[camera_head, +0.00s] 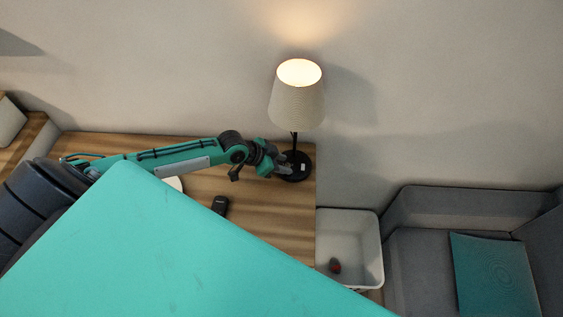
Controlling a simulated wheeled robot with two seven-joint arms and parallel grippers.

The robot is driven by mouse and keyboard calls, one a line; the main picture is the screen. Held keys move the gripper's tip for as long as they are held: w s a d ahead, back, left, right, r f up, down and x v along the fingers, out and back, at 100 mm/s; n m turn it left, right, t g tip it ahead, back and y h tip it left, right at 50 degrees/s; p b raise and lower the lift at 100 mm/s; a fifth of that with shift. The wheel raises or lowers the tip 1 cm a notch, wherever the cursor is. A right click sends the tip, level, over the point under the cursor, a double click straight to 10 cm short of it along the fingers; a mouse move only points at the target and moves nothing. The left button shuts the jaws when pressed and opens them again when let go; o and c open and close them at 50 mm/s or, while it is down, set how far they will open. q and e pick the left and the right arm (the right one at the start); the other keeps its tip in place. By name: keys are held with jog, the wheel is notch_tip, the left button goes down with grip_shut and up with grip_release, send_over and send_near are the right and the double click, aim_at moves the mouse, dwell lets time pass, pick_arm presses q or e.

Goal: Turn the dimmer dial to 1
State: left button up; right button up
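A lit table lamp with a pale shade (298,102) stands upright near the right end of a wooden tabletop. Its round black base (297,175) has a small pale mark on it. I cannot make out a dial or its setting at this size. My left gripper (281,164) reaches in from the left, with its fingertips at the left side of the lamp base. The fingers are dark and small against the black base, so I cannot tell whether they are open, shut or touching it. My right gripper is not in view.
A black handheld object (220,205) lies on the wooden tabletop (262,215). A white round item shows partly behind my arm. A white bin (365,250) with a dark red object (335,266) stands right of the table. A grey sofa (415,265) with a teal cushion (492,275) is at the far right.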

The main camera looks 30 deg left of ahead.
pick_arm(q)
jog(key=shift+s+a+r, duration=0.35)
jog(key=shift+r, duration=0.05)
jog(key=b+v, duration=0.2)
jog(key=v, duration=1)
jog(key=shift+s+r, duration=0.2)
dwell(0.4)
